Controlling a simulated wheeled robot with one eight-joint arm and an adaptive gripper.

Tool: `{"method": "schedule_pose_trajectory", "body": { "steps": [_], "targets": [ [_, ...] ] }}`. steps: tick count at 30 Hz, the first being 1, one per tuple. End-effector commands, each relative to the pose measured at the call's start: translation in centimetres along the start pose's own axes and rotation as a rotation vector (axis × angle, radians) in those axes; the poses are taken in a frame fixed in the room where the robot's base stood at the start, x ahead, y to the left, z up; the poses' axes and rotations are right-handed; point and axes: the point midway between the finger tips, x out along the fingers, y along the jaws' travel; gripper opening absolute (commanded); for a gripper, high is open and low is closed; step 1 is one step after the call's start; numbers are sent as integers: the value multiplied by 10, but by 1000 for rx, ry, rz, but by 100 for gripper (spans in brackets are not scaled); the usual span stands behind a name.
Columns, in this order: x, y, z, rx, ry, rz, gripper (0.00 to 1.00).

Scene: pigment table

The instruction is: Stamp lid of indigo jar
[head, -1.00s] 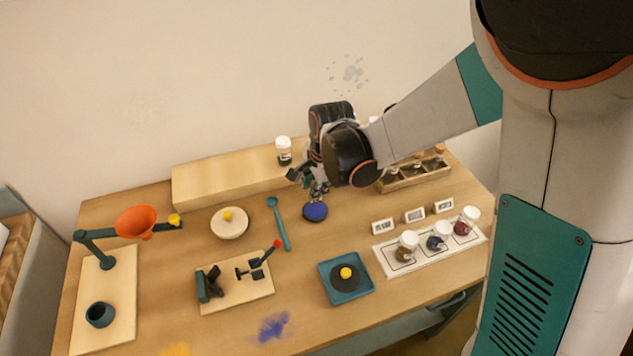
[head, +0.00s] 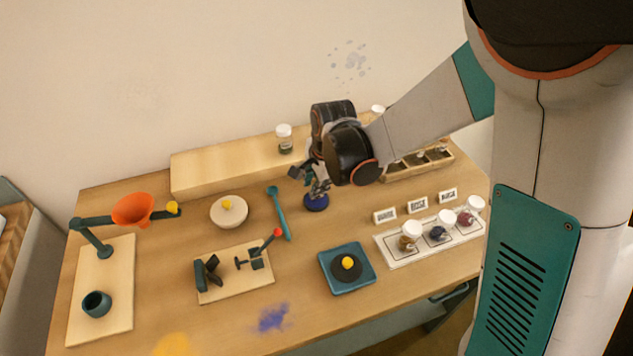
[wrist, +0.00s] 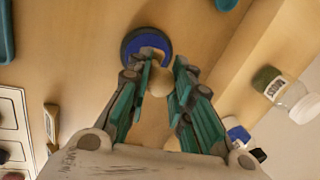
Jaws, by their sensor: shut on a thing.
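My gripper (head: 318,188) is shut on a small pale stamp (wrist: 158,82), whose handle shows between the fingertips in the wrist view. It is over the round blue ink pad (head: 316,204), which has a dark rim and also shows in the wrist view (wrist: 133,45). I cannot tell whether the stamp touches the pad. The indigo jar (head: 439,233), with dark blue contents and a white lid, stands in the middle of the white jar tray (head: 403,262), between an olive-brown jar (head: 408,240) and a dark red jar (head: 465,216).
Label cards (head: 417,205) stand behind the tray. A teal square dish (head: 340,287) with a black disc and yellow knob lies in front. A teal spoon (head: 280,212) lies left of the pad. A raised wooden shelf (head: 215,172) with a green jar (head: 285,139) is behind.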

Motion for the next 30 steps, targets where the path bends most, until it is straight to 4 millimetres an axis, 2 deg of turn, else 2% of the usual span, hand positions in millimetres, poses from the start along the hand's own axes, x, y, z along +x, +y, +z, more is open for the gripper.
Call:
{"method": "schedule_pose_trajectory", "body": {
  "steps": [30],
  "targets": [
    [10,3,0,0,0,0,5]
  ]
}}
